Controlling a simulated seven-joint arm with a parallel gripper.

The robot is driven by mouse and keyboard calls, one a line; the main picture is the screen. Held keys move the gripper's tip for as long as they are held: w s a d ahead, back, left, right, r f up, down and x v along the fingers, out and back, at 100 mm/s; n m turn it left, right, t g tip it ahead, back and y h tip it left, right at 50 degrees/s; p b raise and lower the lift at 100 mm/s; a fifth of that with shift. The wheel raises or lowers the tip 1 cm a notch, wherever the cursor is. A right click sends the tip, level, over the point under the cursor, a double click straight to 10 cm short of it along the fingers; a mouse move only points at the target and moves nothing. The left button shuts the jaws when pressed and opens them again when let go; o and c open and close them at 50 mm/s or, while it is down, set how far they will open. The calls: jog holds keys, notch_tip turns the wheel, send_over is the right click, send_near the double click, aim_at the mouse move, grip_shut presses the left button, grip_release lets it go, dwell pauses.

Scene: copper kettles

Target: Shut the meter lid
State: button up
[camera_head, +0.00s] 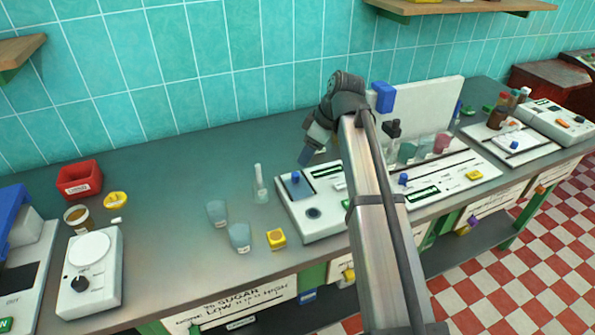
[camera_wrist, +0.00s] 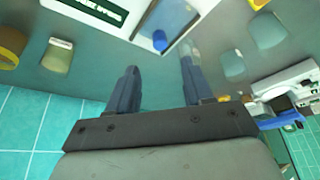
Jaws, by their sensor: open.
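The meter seems to be the long white device (camera_head: 318,226) below my gripper. Its left end has a dark framed panel with a blue knob (camera_head: 296,178), which also shows in the wrist view (camera_wrist: 160,40). I cannot tell for sure whether this panel is the lid, or whether it is open. A white upright board (camera_head: 432,105) stands behind the device. My gripper (camera_head: 306,156) hangs above and behind the knob. In the wrist view its two fingers (camera_wrist: 158,84) are apart with nothing between them, and the knob lies beyond their tips.
A clear glass flask (camera_head: 260,188) stands just left of the device and appears near one finger. A white scale (camera_head: 90,275) and a red bin (camera_head: 79,179) are farther left.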

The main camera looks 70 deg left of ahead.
aim_at(296, 174)
jog(key=x, duration=0.8)
jog(key=shift+a+f, duration=0.1)
jog(key=shift+f, duration=0.3)
grip_shut()
dwell(0.3)
